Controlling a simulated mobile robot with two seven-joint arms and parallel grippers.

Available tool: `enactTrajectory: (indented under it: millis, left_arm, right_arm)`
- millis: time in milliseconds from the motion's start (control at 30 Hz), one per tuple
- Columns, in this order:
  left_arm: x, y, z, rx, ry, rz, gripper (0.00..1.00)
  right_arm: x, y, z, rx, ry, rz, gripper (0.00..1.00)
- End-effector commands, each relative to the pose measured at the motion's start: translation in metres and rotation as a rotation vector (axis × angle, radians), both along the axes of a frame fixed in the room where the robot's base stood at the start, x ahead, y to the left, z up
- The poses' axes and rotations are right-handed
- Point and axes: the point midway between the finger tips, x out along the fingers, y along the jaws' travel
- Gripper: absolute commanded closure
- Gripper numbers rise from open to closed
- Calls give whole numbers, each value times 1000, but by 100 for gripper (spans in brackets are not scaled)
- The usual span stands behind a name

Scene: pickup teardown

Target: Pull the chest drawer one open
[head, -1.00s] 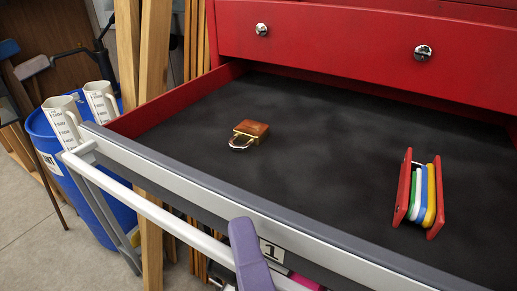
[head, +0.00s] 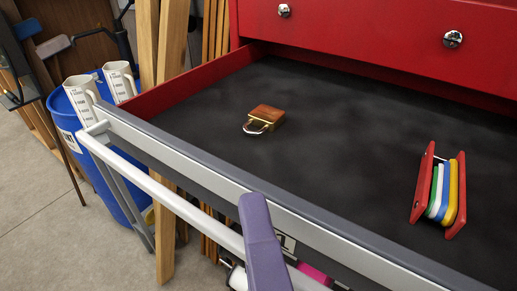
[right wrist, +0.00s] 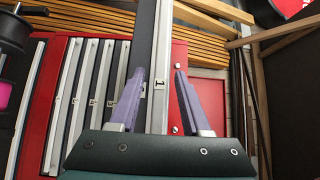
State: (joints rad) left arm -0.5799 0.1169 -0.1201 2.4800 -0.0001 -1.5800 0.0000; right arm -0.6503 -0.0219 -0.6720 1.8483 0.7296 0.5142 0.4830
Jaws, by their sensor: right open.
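Drawer one (head: 190,165) of the red chest is pulled far out, showing its black lined floor. Its grey front has a long pale bar handle (head: 160,192) and a number label, partly hidden by my gripper in the head view. The label (right wrist: 159,86) shows "1" in the right wrist view. My right gripper (right wrist: 160,74) is open, its two purple fingers apart on either side of the drawer's front and handle. In the head view one purple finger (head: 262,240) rises in front of the handle. I cannot tell whether the fingers touch it. My left gripper is not in view.
A brass padlock (head: 264,118) and a red folding tool set (head: 440,192) lie in the drawer. A blue barrel (head: 78,115) with white measuring jugs (head: 82,90) stands left of it, beside upright wooden boards (head: 165,50). Open floor (head: 40,230) shows at lower left.

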Motion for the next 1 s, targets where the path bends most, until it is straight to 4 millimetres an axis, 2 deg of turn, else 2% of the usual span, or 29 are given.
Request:
enactTrajectory:
  millis: [167, 500, 600, 767, 1000]
  left_arm:
    - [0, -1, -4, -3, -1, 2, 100]
    - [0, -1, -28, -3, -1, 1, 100]
    - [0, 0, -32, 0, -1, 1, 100]
    - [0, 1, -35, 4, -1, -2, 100]
    - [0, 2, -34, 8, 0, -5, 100]
  right_arm:
    - [-9, -1, -3, -2, 3, 3, 52]
    - [-73, -14, -5, -1, 4, 4, 52]
    - [-87, -16, -4, -2, 3, 2, 52]
    - [-97, -19, -1, 0, 1, 0, 52]
    - [-98, -19, 0, 0, 0, 0, 52]
